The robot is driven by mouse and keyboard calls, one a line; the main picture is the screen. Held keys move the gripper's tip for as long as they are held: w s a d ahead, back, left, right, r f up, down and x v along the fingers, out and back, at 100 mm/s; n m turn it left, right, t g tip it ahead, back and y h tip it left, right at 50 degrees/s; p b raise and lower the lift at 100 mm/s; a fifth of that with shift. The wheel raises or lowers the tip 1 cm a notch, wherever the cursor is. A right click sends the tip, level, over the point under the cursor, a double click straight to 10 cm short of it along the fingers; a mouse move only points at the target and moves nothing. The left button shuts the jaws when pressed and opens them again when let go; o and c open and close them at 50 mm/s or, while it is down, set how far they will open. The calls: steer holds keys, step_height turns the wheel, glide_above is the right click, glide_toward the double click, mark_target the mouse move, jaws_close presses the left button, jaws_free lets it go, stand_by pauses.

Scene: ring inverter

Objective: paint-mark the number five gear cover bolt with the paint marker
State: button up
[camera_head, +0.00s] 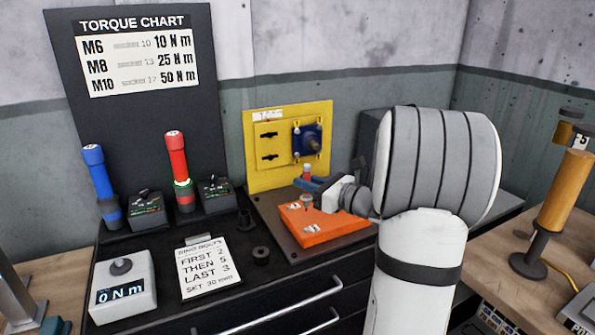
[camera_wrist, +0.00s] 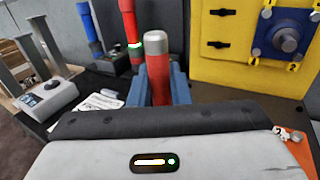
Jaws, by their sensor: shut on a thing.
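My gripper (camera_head: 309,184) has blue fingers and is shut on a red marker with a grey end (camera_wrist: 158,68), most likely the paint marker. It holds the marker upright, above the orange block (camera_head: 318,232). The marker's red upper part also shows in the head view (camera_head: 307,172). The orange block carries small white number labels that I cannot read surely. A blue square cover with a round grey centre (camera_head: 307,143) is on the yellow panel; it also shows in the wrist view (camera_wrist: 284,38) with small yellow number tags. I cannot tell which bolt is number five.
A blue-handled tool (camera_head: 99,178) and a red-handled tool (camera_head: 176,160) stand by the torque chart (camera_head: 136,50). A 0 N m meter (camera_head: 122,292) and a bolt-order card (camera_head: 206,267) lie in front. A tan cylinder (camera_head: 566,190) stands right, near a tag reading 5.

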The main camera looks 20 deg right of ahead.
mark_target(308, 203)
steer(key=shift+r, duration=0.15)
steer(key=shift+f+b, duration=2.1)
steer(key=shift+f, duration=0.65)
steer(key=shift+f+b, duration=0.35)
steer(key=shift+f, duration=0.15)
steer(key=shift+r+p, duration=1.95)
steer(key=shift+r, duration=0.6)
